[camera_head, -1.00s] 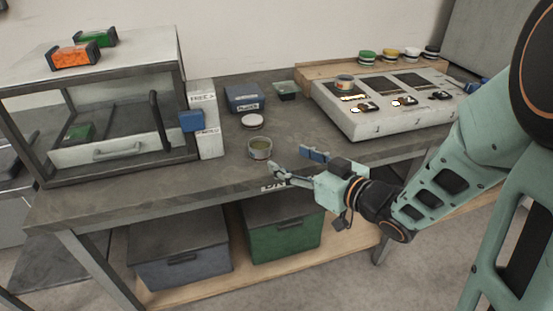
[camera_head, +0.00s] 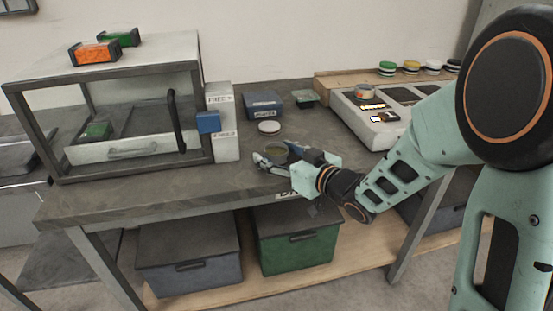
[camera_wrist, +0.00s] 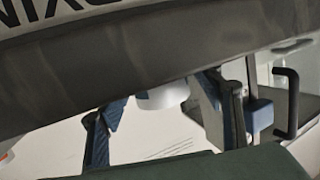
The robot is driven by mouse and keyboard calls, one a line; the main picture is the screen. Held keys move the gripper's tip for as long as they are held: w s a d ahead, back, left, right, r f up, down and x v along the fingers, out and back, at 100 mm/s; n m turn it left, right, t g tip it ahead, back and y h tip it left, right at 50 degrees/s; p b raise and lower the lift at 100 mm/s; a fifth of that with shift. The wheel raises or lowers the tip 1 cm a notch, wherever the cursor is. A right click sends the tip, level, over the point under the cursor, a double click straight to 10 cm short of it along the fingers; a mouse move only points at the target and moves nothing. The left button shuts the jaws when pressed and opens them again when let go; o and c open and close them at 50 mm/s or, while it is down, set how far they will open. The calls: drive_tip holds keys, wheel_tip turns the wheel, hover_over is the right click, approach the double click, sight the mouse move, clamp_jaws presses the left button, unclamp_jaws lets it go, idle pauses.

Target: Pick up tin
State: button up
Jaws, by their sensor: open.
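In the wrist view, which looks upside down, a pale round tin (camera_wrist: 163,95) shows between the spread blue-padded fingers (camera_wrist: 160,110). I cannot tell whether either finger touches it.
A blue box (camera_head: 263,104) and a green container (camera_head: 305,98) stand farther back. A panel device (camera_head: 370,125) is at right.

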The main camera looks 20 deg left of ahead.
drive_tip(key=c, duration=1.3)
